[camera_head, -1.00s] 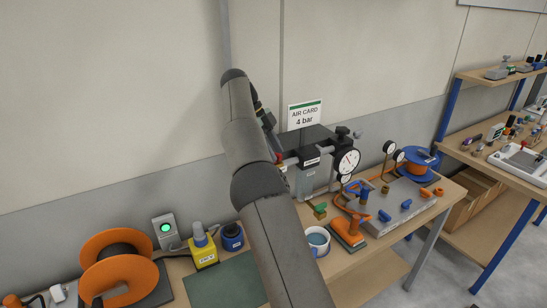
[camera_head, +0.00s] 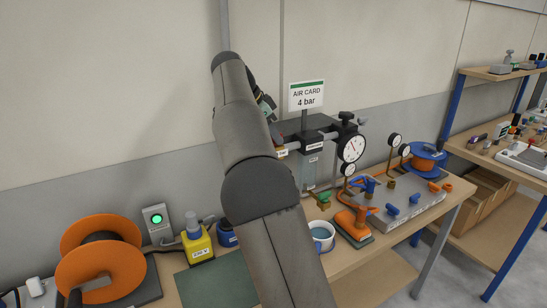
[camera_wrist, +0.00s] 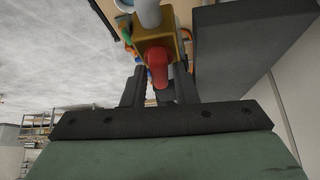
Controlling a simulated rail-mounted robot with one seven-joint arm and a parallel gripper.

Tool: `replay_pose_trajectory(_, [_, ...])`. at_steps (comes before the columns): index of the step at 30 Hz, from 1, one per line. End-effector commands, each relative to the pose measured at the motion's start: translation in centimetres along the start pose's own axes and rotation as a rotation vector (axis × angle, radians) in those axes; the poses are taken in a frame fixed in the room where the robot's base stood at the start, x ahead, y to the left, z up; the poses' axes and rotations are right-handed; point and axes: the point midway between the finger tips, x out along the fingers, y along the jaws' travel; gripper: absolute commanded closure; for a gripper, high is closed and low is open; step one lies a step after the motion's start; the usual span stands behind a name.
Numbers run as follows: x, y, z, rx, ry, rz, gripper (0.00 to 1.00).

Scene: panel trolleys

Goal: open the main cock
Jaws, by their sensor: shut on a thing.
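In the wrist view, the main cock shows as a brass-coloured block (camera_wrist: 150,38) with a red handle (camera_wrist: 157,68). The two dark fingers of my gripper (camera_wrist: 158,90) stand on either side of the red handle and are shut on it. A pale grey cylinder (camera_wrist: 148,12) joins the block at the top of the picture. In the head view, my arm hides the fingers and most of the cock. The handle's angle to the pipe cannot be told clearly. The air unit (camera_head: 312,143) with its pressure gauge (camera_head: 352,148) stands right of my arm, under the "AIR CARD 4 bar" sign (camera_head: 307,96).
A manifold plate (camera_head: 405,210) with blue taps, an orange tool (camera_head: 354,224), a cup (camera_head: 321,236) and a small green-handled valve (camera_head: 321,199) lie on the bench. An orange reel (camera_head: 100,270), a green-lit box (camera_head: 157,222) and a yellow block (camera_head: 199,245) stand at the left.

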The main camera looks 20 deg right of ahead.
Motion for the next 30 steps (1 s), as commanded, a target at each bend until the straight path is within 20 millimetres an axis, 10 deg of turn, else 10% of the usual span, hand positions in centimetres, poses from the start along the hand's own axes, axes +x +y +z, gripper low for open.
replay_pose_trajectory(1, [0.9,0.2,0.7,-0.081,-0.004,-0.059,0.98])
replay_pose_trajectory(2, [0.3,0.1,0.2,-0.091,-0.002,-0.059,0.69])
replay_pose_trajectory(3, [0.0,0.0,0.0,-0.085,-0.001,-0.052,0.65])
replay_pose_trajectory(30, [-6.2,-0.1,-3.8,-0.08,-0.003,-0.046,0.65])
